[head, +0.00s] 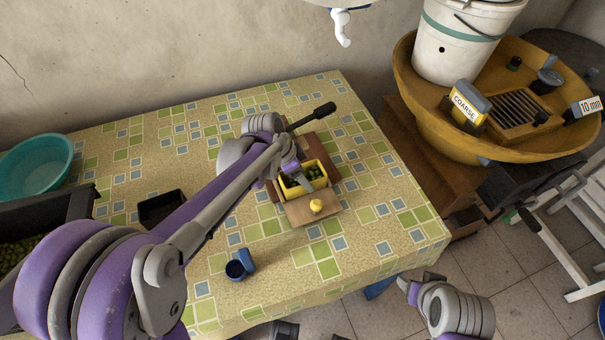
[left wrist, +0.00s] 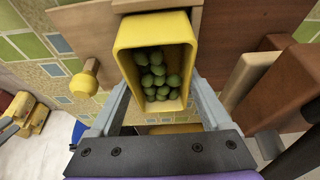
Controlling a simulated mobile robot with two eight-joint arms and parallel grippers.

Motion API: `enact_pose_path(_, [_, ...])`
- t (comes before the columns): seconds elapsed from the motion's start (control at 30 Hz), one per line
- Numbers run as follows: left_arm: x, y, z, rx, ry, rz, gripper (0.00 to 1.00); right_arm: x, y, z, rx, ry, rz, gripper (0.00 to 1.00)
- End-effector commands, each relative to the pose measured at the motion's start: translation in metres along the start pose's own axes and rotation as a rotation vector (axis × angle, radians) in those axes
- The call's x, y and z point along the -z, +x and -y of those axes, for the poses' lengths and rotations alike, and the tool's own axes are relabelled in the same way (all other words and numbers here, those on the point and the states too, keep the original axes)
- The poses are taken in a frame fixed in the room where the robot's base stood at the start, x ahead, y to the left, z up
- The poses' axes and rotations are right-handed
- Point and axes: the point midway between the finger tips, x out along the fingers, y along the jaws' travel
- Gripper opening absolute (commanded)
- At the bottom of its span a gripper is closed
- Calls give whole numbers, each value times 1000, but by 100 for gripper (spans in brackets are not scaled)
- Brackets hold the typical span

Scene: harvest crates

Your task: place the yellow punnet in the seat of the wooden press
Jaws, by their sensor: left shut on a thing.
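The yellow punnet (head: 291,192) holds several green olives and is partly hidden by my left arm in the head view. My left gripper (head: 291,169) is shut on it. In the left wrist view the punnet (left wrist: 124,62) sits between the two grey fingers of the gripper (left wrist: 158,104). The wooden press (head: 324,148) is on the table, with a dark lever handle, a tan board and a yellow knob (head: 316,206). The punnet is at the press, close behind the tan board; I cannot tell whether it rests in the seat.
A teal basin (head: 37,165) and a dark crate (head: 40,222) are at the left. A yellow-brown bowl (head: 410,80) with a white bucket stands right of the table.

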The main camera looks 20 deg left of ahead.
Motion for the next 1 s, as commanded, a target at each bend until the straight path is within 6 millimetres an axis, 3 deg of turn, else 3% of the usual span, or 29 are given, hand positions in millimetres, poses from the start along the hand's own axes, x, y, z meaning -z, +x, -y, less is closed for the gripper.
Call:
enact_pose_path(0.07, [-2, 3, 0, 0, 0, 0, 17, -2, 2, 0, 0, 0, 1, 59])
enact_pose_path(0.1, [-1, 2, 0, 0, 0, 0, 89, -1, 2, 0, 0, 0, 1, 59])
enact_pose_path(0.17, [-1, 2, 0, 0, 0, 0, 100, -1, 2, 0, 0, 0, 1, 59])
enact_pose_path(0.43, [0, 0, 0, 0, 0, 0, 100, 0, 0, 0, 0, 0, 0, 59])
enact_pose_path(0.57, [0, -11, 0, 1, -1, 0, 100, 1, -2, 0, 0, 0, -1, 59])
enact_pose_path(1.0, [0, -100, 0, 1, -1, 0, 100, 7, -10, 0, 0, 0, -5, 59])
